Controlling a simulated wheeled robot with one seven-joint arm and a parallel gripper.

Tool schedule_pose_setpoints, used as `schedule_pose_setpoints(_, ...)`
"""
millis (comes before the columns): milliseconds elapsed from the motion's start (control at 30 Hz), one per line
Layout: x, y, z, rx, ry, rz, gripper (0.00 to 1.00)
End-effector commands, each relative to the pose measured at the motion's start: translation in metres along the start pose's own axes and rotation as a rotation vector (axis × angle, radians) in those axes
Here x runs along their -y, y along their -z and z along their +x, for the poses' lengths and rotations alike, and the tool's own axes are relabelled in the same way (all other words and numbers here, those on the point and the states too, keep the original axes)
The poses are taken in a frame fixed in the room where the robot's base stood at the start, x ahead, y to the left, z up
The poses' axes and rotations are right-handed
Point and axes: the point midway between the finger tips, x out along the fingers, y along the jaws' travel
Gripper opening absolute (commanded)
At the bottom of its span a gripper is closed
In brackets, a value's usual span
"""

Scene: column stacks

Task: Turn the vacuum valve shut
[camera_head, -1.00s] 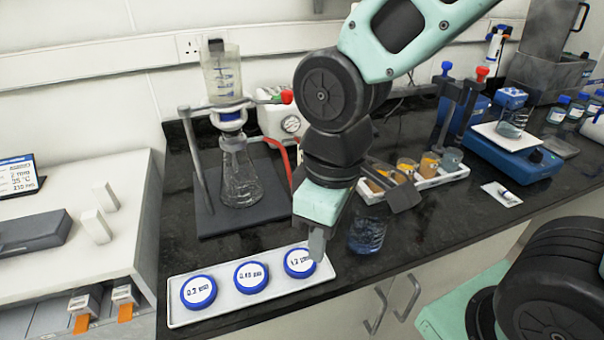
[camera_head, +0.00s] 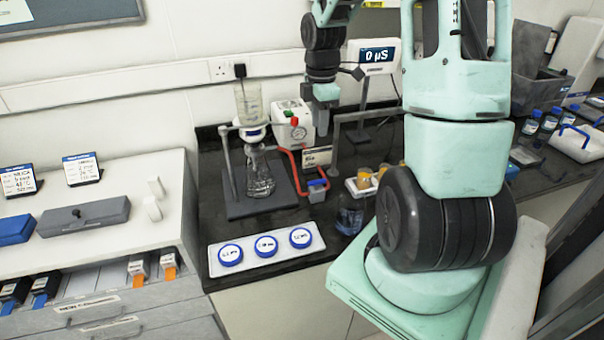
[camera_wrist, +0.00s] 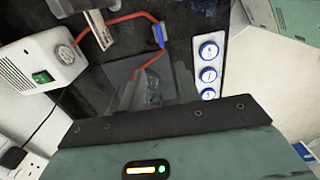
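A red hose (camera_head: 296,172) runs beside the filter flask (camera_head: 260,180) on the dark bench. A blue piece (camera_head: 317,183), seemingly the valve's handle, sits on this hose over a small grey block. In the wrist view the blue handle (camera_wrist: 159,36) lies roughly in line with the hose. The white vacuum pump (camera_head: 290,112) stands behind; its gauge (camera_wrist: 65,55) and green switch show in the wrist view. My gripper (camera_head: 322,134) points down, right of the pump and above and behind the valve, apart from it. Its finger opening cannot be made out.
A grey stand (camera_head: 335,145) rises close to my gripper. A white tray (camera_head: 217,264) with several blue-rimmed round dishes lies at the front. A glass beaker (camera_head: 349,217) stands right of it. A display (camera_head: 376,54) reads 0 µS.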

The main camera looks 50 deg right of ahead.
Motion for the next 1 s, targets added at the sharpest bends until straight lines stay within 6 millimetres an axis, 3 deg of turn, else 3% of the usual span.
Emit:
schedule_pose_setpoints(167, 0.001, -0.001, 0.020, 0.000, 0.007, -0.001, 0.33)
schedule_pose_setpoints(700, 0.002, 0.001, 0.128, 0.000, 0.006, -0.003, 0.33)
schedule_pose_setpoints(1000, 0.001, 0.000, 0.165, 0.000, 0.002, -0.001, 0.33)
